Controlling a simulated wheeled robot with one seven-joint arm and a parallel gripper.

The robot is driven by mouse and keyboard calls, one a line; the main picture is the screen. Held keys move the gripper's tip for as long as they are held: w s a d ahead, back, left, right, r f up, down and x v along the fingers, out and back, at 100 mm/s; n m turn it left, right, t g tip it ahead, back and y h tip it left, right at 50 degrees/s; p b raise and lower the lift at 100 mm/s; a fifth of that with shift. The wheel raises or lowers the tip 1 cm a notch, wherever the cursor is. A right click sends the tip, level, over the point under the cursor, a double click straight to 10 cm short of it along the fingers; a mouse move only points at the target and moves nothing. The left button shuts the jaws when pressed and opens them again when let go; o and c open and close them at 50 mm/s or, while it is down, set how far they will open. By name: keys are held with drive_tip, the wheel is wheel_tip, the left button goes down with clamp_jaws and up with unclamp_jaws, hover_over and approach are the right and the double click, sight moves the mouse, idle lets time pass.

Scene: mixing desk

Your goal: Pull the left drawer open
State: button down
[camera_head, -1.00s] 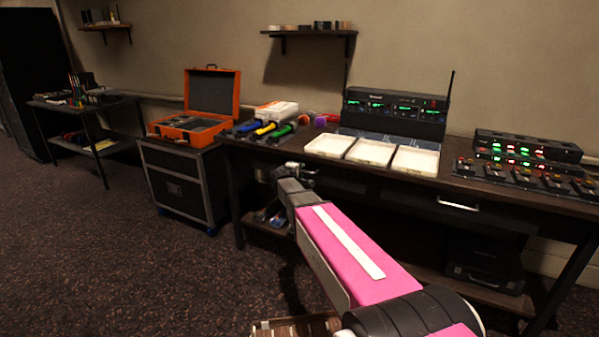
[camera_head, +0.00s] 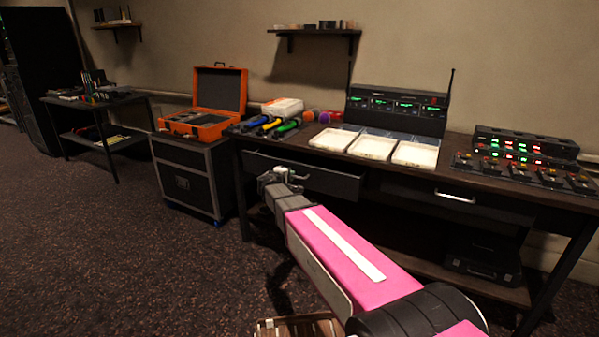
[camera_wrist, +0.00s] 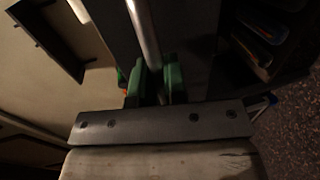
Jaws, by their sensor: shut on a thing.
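The left drawer (camera_head: 335,184) is under the desk top at the left, and its dark front stands out a little from the desk's front edge. My gripper (camera_head: 284,176) is at the drawer front, shut on the drawer's silver handle (camera_head: 299,177). In the wrist view the handle bar (camera_wrist: 143,32) runs down between the green fingers of my gripper (camera_wrist: 154,78). My wrist hides part of the drawer front, and the drawer's inside is hardly visible.
The desk (camera_head: 300,149) carries white trays (camera_head: 367,147), coloured microphones and radio gear. A second drawer handle (camera_head: 455,196) is at the right. A black case (camera_head: 186,178) bearing an orange toolbox (camera_head: 205,122) stands left of the desk.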

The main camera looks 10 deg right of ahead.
drive_tip(key=f+v, duration=0.2)
drive_tip(key=v, duration=0.9)
drive_tip(key=s+f+v, duration=0.1)
drive_tip(key=f+v, duration=0.1)
drive_tip(key=v, duration=1)
drive_tip(key=shift+a+f, duration=0.3)
drive_tip(key=shift+f, duration=0.1)
drive_tip(key=c, duration=1.2)
unclamp_jaws()
drive_tip(key=shift+s, duration=0.1)
drive_tip(key=v, duration=1)
drive_tip(key=shift+s+a, duration=0.2)
drive_tip(key=shift+a, duration=0.05)
